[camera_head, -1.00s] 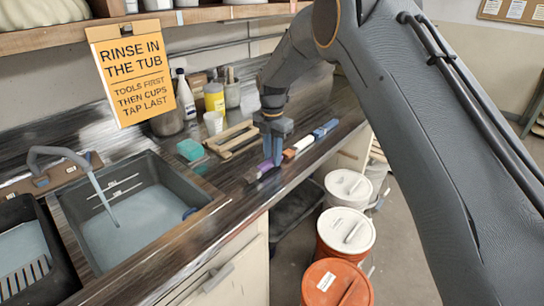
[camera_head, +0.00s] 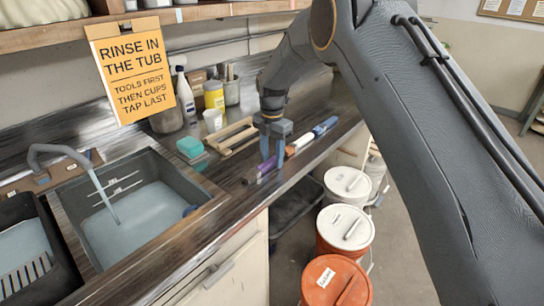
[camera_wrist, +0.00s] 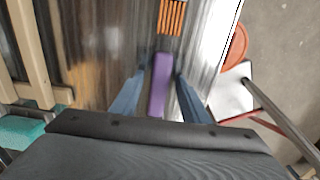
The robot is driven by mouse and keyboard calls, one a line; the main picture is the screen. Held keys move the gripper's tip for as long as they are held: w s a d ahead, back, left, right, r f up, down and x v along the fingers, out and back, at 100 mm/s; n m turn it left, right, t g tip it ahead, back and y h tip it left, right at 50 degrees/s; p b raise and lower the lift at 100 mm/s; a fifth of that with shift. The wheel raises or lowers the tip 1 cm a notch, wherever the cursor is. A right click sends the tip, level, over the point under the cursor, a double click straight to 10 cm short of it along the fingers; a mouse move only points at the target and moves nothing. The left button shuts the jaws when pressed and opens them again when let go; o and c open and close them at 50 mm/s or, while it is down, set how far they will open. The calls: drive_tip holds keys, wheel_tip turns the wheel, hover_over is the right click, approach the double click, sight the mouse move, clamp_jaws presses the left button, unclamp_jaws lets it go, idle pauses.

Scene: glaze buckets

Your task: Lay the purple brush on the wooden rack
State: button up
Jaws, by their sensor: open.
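The purple brush (camera_head: 266,167) lies on the dark counter near its front edge, in front of the wooden rack. In the wrist view its purple handle (camera_wrist: 160,88) runs between my two fingers, with visible gaps on both sides. My gripper (camera_head: 271,158) points down over the brush with its jaws open. The fingers also show in the wrist view (camera_wrist: 161,80). The wooden rack (camera_head: 233,137) lies flat on the counter behind the brush, and its pale slats (camera_wrist: 36,60) show at the left of the wrist view. My fingers partly hide the brush in the head view.
A white and blue tool (camera_head: 322,129) lies to the right of my gripper. A teal sponge (camera_head: 190,147) and white cup (camera_head: 213,120) stand near the rack. The sink (camera_head: 140,205) is at left. Lidded buckets (camera_head: 345,228) stand on the floor below the counter edge.

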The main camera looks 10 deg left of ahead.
drive_tip(key=shift+f, duration=0.1)
drive_tip(key=shift+a+r+b, duration=0.15)
drive_tip(key=shift+r+b, duration=1.65)
drive_tip(key=shift+r, duration=2.05)
